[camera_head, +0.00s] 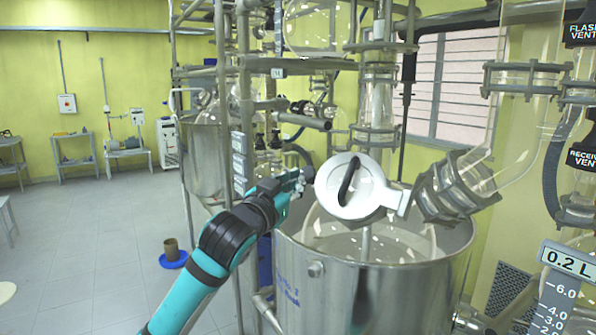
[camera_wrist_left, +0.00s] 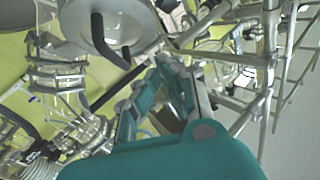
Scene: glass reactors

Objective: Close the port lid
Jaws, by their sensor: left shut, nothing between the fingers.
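The port lid (camera_head: 372,195) is a round white disc with a black bar handle (camera_head: 348,180) on the face toward me. It is tilted up above the mouth of the steel vessel (camera_head: 365,300), with a white hinge arm at its right side. My left gripper (camera_head: 306,175) is shut and empty, just left of the lid's left edge; I cannot tell whether it touches the lid. In the left wrist view, the lid (camera_wrist_left: 140,22) and its handle (camera_wrist_left: 104,42) show at the top, above and left of my gripper fingers (camera_wrist_left: 165,68). The right gripper is out of view.
A clamped glass pipe joint (camera_head: 452,186) stands right of the lid, and a vertical glass column (camera_head: 377,100) rises behind it. Metal frame pipes (camera_head: 243,100) stand close behind my left arm. The floor (camera_head: 90,230) at the left is mostly open, with a brown pot on a blue saucer (camera_head: 173,262).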

